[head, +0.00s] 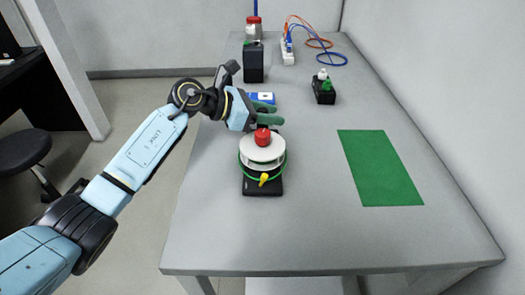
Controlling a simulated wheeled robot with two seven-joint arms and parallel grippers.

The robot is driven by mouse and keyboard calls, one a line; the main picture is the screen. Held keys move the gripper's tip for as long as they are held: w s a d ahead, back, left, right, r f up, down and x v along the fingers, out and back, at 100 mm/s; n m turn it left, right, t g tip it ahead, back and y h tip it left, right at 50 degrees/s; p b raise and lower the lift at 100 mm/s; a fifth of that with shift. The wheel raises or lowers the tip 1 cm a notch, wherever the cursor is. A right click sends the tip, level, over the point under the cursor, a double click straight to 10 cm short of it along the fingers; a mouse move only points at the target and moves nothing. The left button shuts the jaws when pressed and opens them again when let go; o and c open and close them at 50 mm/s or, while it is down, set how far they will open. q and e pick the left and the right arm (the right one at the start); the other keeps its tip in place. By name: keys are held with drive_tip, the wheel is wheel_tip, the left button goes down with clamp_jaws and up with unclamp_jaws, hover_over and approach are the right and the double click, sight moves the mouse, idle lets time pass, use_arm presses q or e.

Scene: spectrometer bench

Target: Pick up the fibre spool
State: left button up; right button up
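The fibre spool (262,151) stands on a black base (262,188) near the middle of the bench. It is a white spool with a red knob (262,136) on top, green fibre around it and a yellow connector at the front. My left gripper (268,113) is just behind the spool, its two green fingers pointing right. The fingers are apart with a gap between them, and nothing shows in the gap. The nearer finger is close to the red knob; I cannot tell whether they touch. My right gripper is not in view.
A green mat (380,168) lies clear on the right of the grey bench (310,235). A small black holder (323,92) with bottles, a black box (253,64), a blue card (262,98) and a white power strip (288,50) with cables stand farther back. The front is clear.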

use_arm(q)
drive_tip(key=c, duration=0.7)
clamp_jaws()
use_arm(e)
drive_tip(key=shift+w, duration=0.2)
